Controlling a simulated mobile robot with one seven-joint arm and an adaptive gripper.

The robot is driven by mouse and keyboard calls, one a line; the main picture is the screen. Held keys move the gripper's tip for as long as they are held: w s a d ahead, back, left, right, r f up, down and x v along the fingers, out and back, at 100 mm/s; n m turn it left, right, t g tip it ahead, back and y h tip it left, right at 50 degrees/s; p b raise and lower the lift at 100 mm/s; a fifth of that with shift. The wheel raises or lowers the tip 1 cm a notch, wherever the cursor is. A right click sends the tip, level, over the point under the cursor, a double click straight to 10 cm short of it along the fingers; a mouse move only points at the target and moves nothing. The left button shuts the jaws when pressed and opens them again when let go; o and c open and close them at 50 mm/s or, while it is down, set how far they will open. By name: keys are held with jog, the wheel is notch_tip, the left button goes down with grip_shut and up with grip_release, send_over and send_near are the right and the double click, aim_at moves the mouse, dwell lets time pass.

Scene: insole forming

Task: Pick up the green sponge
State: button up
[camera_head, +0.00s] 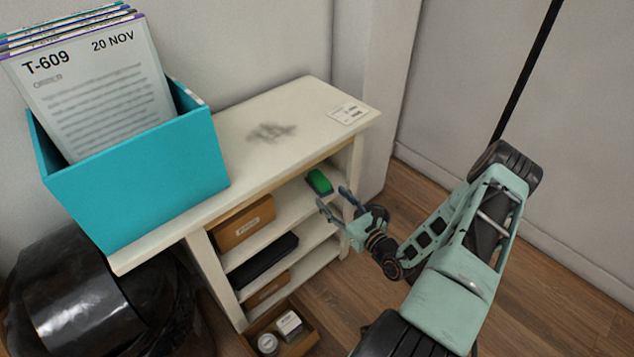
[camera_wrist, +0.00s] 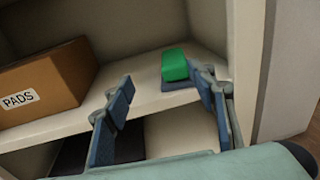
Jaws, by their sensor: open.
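The green sponge (camera_head: 320,182) lies on the upper shelf of the cream shelf unit, near its right end. It also shows in the wrist view (camera_wrist: 174,65) as a green block over a thin dark blue layer. My gripper (camera_head: 332,197) is open and empty at the front of that shelf, with its fingers pointing inward. In the wrist view the fingertips (camera_wrist: 160,75) are in front of the sponge and apart. The sponge lies toward the right finger, which seems to cover part of its lower right edge.
A brown box marked PADS (camera_wrist: 40,88) stands left on the same shelf. The unit's right side panel (camera_wrist: 245,60) is close beside my right finger. A black item (camera_head: 262,262) lies on the shelf below. A teal file box (camera_head: 140,185) stands on top.

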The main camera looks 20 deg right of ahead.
aim_at(327, 187)
jog(key=shift+w+d+f+m+h, duration=0.4)
jog(key=shift+d+m+h, duration=0.1)
jog(key=shift+d+h, duration=0.15)
jog(key=b+x, duration=0.1)
jog(key=x, duration=0.4)
jog(key=shift+b, duration=0.3)
jog(key=b+x, duration=0.2)
jog(key=x, duration=0.2)
jog(key=shift+w+f, duration=0.15)
jog(key=shift+w, duration=0.4)
jog(key=c, duration=1.2)
